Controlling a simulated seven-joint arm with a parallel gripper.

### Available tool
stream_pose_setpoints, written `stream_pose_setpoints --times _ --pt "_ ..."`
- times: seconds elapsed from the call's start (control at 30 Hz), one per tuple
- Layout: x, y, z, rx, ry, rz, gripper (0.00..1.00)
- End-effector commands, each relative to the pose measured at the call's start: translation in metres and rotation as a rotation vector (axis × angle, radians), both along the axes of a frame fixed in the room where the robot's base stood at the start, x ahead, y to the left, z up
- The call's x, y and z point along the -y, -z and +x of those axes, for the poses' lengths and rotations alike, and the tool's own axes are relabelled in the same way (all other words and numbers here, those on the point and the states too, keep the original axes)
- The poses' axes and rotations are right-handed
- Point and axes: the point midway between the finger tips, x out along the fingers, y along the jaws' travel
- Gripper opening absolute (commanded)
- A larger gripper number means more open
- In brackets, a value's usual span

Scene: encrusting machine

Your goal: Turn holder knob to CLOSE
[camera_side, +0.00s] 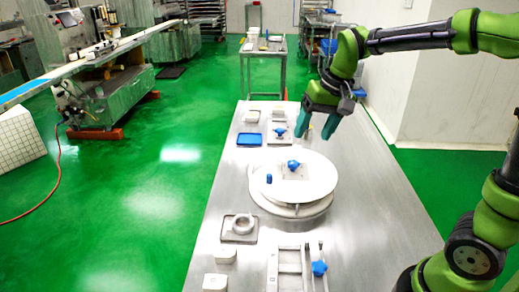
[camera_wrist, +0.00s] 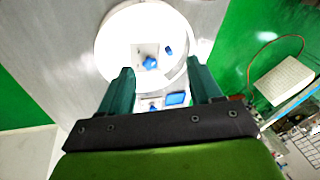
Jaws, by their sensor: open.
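Three blue knobs show in the side view, and I cannot tell which is the holder knob. One knob (camera_side: 293,164) sits on a square plate on the white round turntable (camera_side: 318,190). A second knob (camera_side: 280,132) is on a grey plate behind the turntable. A third knob (camera_side: 319,268) is by metal rails at the front. My gripper (camera_side: 318,122) is open and empty, above the table's back right part. In the wrist view, the turntable knob (camera_wrist: 150,62) shows between my open fingers (camera_wrist: 160,66). The second knob (camera_wrist: 153,106) is partly hidden near the gripper body.
A small blue cylinder (camera_side: 269,178) stands on the turntable. A blue tray (camera_side: 249,139) lies at the back left of the steel table (camera_side: 349,225). A ring on a plate (camera_side: 240,227) and white blocks (camera_side: 215,282) are at the front left. The table's right side is clear.

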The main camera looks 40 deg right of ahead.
Motion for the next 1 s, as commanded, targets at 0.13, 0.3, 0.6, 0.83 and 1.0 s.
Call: stream_pose_setpoints --times 0.13,0.3,0.6,0.83,1.0 --pt "0.029 0.011 0.053 -0.135 0.082 -0.037 0.64" --pt "0.052 0.015 0.093 -0.241 0.178 -0.079 0.64" --pt "0.053 -0.007 0.098 -0.289 0.258 -0.069 0.64" --pt "0.052 0.026 0.097 -0.293 0.257 -0.067 0.64" --pt "0.052 0.064 0.098 -0.293 0.256 -0.067 0.64"
